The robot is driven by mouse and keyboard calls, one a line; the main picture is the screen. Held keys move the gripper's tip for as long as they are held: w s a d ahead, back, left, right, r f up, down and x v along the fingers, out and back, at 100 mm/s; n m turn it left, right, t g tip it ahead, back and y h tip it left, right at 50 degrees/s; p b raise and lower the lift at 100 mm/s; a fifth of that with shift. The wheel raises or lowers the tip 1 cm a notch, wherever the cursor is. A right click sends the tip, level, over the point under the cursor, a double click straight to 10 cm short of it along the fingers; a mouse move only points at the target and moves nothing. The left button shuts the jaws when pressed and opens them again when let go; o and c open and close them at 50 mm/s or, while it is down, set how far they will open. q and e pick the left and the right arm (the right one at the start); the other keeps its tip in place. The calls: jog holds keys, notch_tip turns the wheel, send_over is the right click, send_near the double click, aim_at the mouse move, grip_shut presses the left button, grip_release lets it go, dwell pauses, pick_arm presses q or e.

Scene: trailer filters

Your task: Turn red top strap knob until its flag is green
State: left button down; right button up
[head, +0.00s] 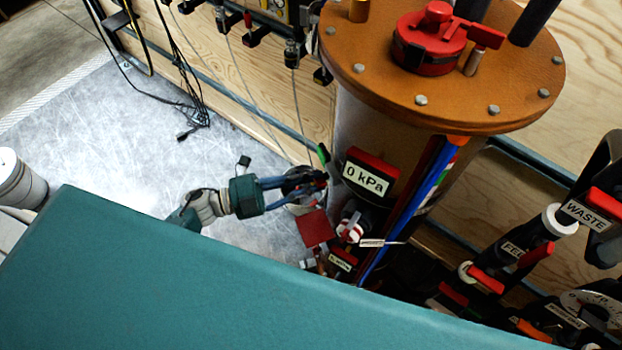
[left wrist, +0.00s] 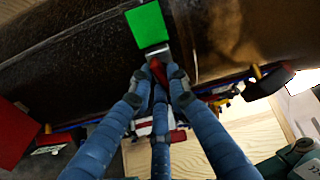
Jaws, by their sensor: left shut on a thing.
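My left gripper (head: 318,180) reaches in from the left to the side of the upright tank (head: 375,120). In the left wrist view its blue fingers (left wrist: 160,78) are closed around a small red knob (left wrist: 158,70) on a strap fitting. A bright green flag (left wrist: 146,24) stands just beyond the knob, against the dark strap. The green flag also shows edge-on in the head view (head: 323,153). The fingers hide much of the knob. My right gripper is not in view.
A red flag (head: 315,228) sits lower on the tank, also at the left of the wrist view (left wrist: 14,134). A "0 kPa" gauge (head: 366,179) is right of my gripper. Red-handled pipes (head: 488,279) crowd the right.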

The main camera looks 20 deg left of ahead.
pick_arm(q)
jog(key=shift+f, duration=0.1)
jog(key=c, duration=1.7)
grip_release()
jog(key=shift+o, duration=0.2)
jog(key=v, duration=1.2)
